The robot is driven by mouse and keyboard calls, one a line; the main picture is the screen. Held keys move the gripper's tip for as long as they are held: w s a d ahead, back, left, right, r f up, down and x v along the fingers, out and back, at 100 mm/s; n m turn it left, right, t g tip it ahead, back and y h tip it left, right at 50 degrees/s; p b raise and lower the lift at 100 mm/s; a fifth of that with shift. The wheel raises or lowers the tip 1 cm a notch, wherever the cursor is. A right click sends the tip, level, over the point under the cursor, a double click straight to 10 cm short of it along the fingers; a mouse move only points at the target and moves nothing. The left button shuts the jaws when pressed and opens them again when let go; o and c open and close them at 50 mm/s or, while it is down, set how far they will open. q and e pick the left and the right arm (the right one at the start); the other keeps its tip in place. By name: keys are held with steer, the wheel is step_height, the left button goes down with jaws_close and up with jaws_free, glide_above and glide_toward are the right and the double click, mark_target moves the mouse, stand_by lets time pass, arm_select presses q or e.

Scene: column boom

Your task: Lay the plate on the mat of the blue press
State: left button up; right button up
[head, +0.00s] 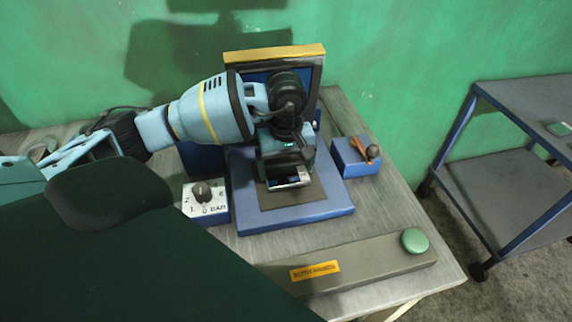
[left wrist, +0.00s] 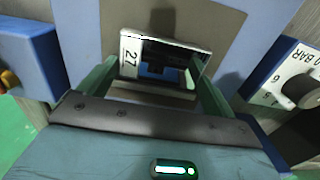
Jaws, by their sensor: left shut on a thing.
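The blue press (head: 330,212) stands on the grey bench, with a dark brown-grey mat (head: 310,195) on its bed. My left gripper (head: 287,172) points down over the middle of the mat. It is shut on the plate (head: 290,182), a small metallic piece. In the left wrist view the plate (left wrist: 190,52) carries a white label reading 27 and sits between the two green fingers, over the mat (left wrist: 225,25). I cannot tell whether the plate touches the mat. My right gripper is not in view.
A pressure dial box (head: 205,200) stands left of the press, and a blue box with a lever (head: 357,160) right of it. A yellow-topped upright frame (head: 275,53) rises behind. A control bar with a green button (head: 414,240) lies in front. A blue-framed cart (head: 510,150) stands at right.

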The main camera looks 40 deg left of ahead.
mark_target(286, 171)
arm_select(q)
steer(key=shift+f, duration=0.1)
steer(key=o, duration=1.3)
step_height(286, 171, up, 12)
